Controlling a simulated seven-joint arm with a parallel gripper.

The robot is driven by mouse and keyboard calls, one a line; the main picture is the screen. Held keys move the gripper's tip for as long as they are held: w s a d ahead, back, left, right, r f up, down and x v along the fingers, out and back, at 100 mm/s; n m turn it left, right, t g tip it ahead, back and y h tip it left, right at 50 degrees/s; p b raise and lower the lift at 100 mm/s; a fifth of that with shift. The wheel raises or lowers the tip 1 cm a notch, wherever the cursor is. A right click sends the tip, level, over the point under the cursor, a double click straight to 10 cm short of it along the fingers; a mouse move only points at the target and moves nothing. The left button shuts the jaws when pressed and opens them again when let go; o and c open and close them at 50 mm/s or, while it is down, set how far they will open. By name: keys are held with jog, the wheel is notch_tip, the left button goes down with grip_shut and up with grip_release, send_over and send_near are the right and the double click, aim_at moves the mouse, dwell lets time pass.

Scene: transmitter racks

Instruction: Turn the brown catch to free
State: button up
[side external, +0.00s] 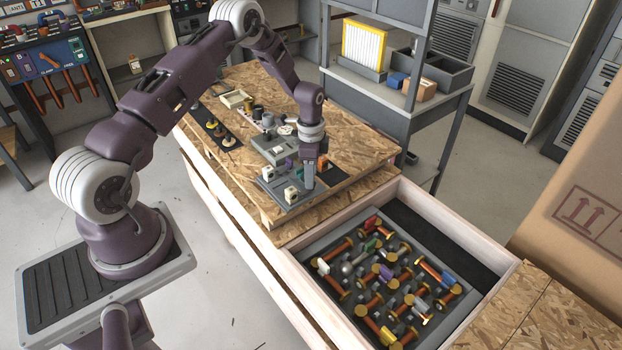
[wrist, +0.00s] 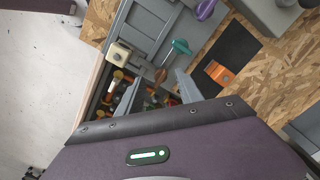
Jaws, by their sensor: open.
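The brown catch (wrist: 161,75) shows in the wrist view as a small brown handle at the near edge of a grey panel (wrist: 147,28). My gripper (wrist: 157,77) is open, with one finger on each side of the brown catch in that picture. I cannot tell whether either finger touches it. A teal catch (wrist: 181,47) and a purple catch (wrist: 205,10) sit farther along the panel. In the side external view, my gripper (side external: 308,184) points down at the right edge of the panel (side external: 274,184). The brown catch cannot be made out there.
A cream block (wrist: 118,53) stands at the panel's left corner. An orange block (wrist: 217,73) lies on a black patch to the right. An open wooden drawer (side external: 453,225) with a tray of several spool-ended rods lies in front of the worktop (side external: 352,150).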

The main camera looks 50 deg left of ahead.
notch_tip(320, 180, down, 2)
jog(key=shift+f, duration=0.1)
